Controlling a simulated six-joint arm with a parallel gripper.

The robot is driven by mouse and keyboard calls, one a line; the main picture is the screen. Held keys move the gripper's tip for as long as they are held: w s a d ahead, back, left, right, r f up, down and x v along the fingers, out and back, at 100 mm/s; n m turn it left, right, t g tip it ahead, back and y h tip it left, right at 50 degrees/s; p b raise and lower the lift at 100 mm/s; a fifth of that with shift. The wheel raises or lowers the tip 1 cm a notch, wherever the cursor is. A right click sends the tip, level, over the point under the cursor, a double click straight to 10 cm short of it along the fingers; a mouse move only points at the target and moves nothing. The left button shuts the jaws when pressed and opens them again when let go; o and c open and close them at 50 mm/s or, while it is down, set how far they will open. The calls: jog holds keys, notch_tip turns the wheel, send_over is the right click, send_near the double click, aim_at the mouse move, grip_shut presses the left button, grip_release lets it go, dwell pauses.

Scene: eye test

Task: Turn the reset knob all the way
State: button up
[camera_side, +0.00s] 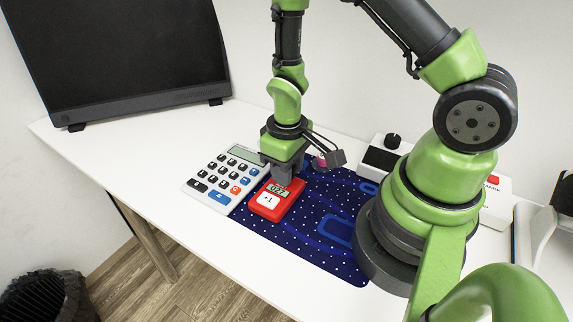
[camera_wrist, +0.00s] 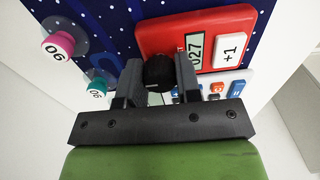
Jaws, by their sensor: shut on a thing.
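A red counter (camera_side: 268,211) lies on the dark blue mat, with a display reading 027 and a white +1 button. The red counter (camera_wrist: 160,35) also shows at the top of the wrist view. The black reset knob (camera_wrist: 159,71) sits at its edge, between my two fingers. My gripper (camera_wrist: 160,75) is shut on the knob, one finger on each side. In the side view my gripper (camera_side: 284,172) points down at the far end of the counter and hides the knob. How far the knob is turned cannot be told.
A calculator (camera_side: 210,182) lies just left of the counter. The dotted mat (camera_side: 310,245) has a pink piece (camera_wrist: 60,44) and a teal piece (camera_wrist: 97,88). A white box with a black dial (camera_side: 393,141) stands behind. A dark monitor (camera_side: 120,60) is at back left.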

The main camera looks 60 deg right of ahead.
jog(key=m, duration=1.3)
jog(key=o, duration=0.8)
jog(key=shift+r, duration=3)
